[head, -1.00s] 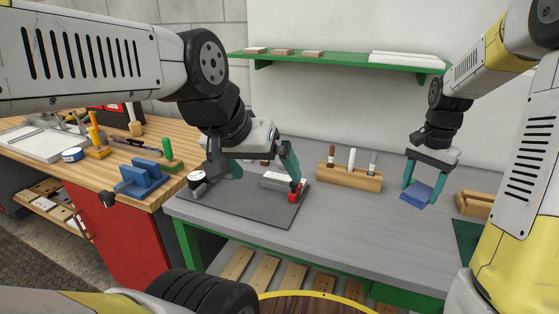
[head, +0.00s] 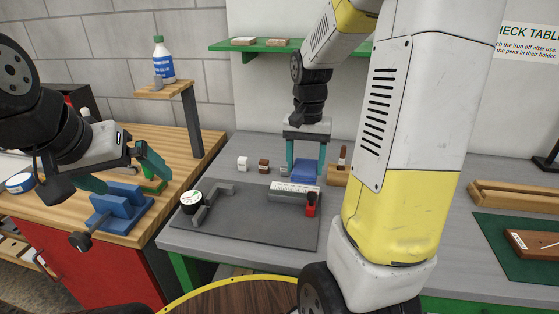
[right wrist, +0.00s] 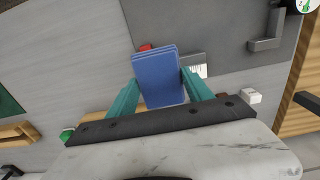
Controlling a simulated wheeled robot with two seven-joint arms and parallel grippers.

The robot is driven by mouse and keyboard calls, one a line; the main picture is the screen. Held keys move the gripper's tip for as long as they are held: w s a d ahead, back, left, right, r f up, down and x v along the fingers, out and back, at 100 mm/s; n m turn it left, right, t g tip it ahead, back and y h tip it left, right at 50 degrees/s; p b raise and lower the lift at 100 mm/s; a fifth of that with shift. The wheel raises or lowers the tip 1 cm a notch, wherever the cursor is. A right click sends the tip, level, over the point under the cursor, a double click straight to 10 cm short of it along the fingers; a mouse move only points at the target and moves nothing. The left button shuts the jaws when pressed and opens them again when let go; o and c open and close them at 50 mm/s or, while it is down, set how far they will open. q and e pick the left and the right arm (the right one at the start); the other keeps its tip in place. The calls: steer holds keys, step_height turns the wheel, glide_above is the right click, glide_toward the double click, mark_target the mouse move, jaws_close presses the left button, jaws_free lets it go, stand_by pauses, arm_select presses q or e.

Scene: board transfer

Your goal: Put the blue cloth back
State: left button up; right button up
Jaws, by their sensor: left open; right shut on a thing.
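The blue cloth (head: 305,175) is a folded pad, held between the fingers of my right gripper (head: 306,162) above the grey table, just behind the dark mat. In the right wrist view the blue cloth (right wrist: 159,78) lies between both teal fingertips of my right gripper (right wrist: 160,88), overlapping the mat's edge in the picture. My left gripper (head: 122,172) is open and empty at the left, over the wooden bench near the blue vise. The cloth hides part of what lies behind it.
The dark mat (head: 240,225) bears a grey bracket, a round tape (head: 191,202), a white-marked block (head: 295,192) and a red item (head: 311,204). A white cube (head: 242,163) and brown cube (head: 264,166) stand behind. A green mat (head: 500,240) lies right. A blue vise (head: 120,207) sits left.

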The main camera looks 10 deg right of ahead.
steer(key=w+d, duration=0.4)
steer(key=w, duration=0.4)
steer(key=w+d, duration=0.4)
steer(key=w, duration=0.4)
steer(key=f, duration=0.7)
steer(key=shift+s+a+f, duration=0.1)
steer(key=shift+s+a, duration=0.15)
steer(key=shift+s, duration=0.15)
steer(key=shift+f, duration=2.45)
steer(key=o, duration=1.3)
steer(key=shift+f, duration=0.15)
